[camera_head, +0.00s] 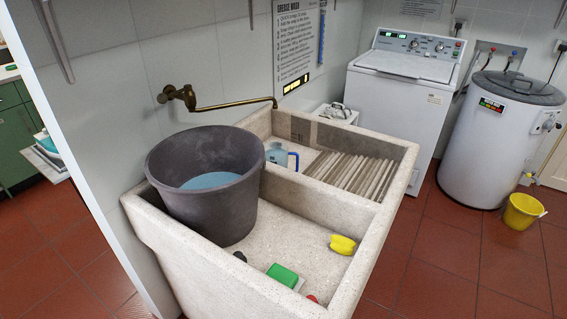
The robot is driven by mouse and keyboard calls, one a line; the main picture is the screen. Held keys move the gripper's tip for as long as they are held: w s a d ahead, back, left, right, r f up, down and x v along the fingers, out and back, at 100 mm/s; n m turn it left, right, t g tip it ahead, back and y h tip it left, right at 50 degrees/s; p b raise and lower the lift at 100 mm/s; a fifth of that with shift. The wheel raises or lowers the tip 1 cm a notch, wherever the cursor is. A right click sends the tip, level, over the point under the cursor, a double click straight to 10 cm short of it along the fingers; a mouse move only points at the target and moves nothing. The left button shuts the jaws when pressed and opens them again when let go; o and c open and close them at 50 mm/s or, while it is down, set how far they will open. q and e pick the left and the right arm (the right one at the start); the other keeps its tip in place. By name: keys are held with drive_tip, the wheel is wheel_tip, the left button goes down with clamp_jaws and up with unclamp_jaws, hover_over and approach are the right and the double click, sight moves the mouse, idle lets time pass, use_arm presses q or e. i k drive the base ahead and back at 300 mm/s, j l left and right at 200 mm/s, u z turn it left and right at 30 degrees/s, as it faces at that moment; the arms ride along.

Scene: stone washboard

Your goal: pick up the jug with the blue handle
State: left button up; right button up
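A small light-blue jug (276,154) with a blue handle (293,160) stands in the back compartment of the stone sink (385,219), beside the ribbed washboard (350,172). Its left and lower parts are partly hidden behind the large grey bucket and the divider. Neither of my grippers shows in the head view.
The grey bucket (221,214), holding blue liquid (210,181), stands in the front compartment. A yellow item (342,245) and a green block (283,275) lie there too. A brass tap (232,106) reaches over the sink. A white washing machine (404,95) and a yellow pail (522,211) stand at right.

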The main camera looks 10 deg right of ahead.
sight(276, 152)
drive_tip(key=i+l, duration=0.1)
drive_tip(key=l, duration=0.4)
drive_tip(key=l+u, duration=0.1)
drive_tip(key=l, duration=0.4)
drive_tip(key=l+u, duration=0.15)
drive_tip(key=l, duration=0.3)
drive_tip(key=k+l+u, duration=0.2)
drive_tip(key=l, duration=0.3)
drive_tip(key=l+u, duration=0.3)
drive_tip(key=i+l+u, duration=0.1)
drive_tip(key=l+u, duration=0.2)
drive_tip(key=l, duration=0.25)
drive_tip(key=l+u, duration=0.4)
drive_tip(key=l, duration=0.5)
drive_tip(key=l+u, duration=0.35)
drive_tip(key=l, duration=1.5)
drive_tip(key=k, duration=0.05)
